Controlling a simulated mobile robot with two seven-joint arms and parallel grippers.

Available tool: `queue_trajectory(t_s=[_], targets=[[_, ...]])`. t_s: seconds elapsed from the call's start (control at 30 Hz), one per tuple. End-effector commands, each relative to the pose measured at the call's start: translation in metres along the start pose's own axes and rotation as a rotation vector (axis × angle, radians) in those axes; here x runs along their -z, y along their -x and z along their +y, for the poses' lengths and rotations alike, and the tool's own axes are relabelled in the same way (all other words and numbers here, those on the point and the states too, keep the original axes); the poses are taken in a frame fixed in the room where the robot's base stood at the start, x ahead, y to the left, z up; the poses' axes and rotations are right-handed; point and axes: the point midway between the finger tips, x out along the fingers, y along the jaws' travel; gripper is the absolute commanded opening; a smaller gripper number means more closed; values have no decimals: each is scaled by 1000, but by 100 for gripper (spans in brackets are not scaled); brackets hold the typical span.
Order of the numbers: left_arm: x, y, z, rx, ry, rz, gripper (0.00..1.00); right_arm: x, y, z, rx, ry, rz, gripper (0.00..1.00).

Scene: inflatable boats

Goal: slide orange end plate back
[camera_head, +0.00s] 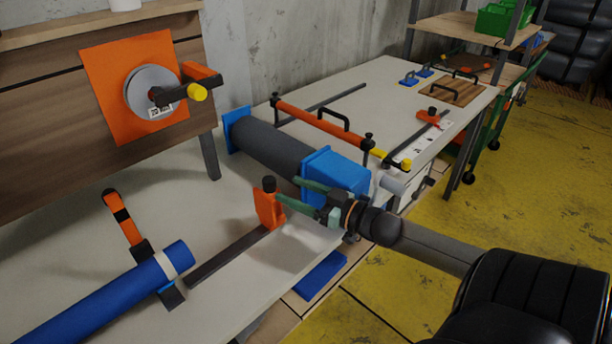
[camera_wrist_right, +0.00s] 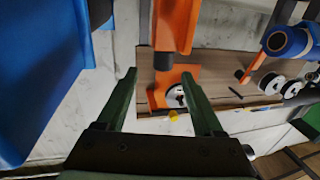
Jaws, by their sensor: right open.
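Contact with the plate cannot be told. My left gripper is not in view.
A blue roll (camera_head: 105,300) lies at the left end of the rail. A dark roll with blue end blocks (camera_head: 333,172) lies close behind my right gripper. An orange bar (camera_head: 320,122) with black handles is farther back. An orange panel with a disc (camera_head: 110,80) stands at left.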

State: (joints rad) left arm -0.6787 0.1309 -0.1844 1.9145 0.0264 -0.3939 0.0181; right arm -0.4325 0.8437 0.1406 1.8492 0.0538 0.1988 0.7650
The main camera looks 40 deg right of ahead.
Motion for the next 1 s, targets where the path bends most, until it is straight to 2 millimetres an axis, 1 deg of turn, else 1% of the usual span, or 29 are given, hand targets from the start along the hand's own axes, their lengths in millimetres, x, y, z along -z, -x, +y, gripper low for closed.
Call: queue_trajectory(t_s=[0.03,0.1,0.3,1.0], targets=[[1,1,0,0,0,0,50,-1,7,0,-1,-2,-3,69],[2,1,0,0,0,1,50,-1,13,0,-2,-2,-3,69],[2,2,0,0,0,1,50,0,24,0,-2,0,0,69],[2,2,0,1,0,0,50,0,25,0,-1,0,0,69]])
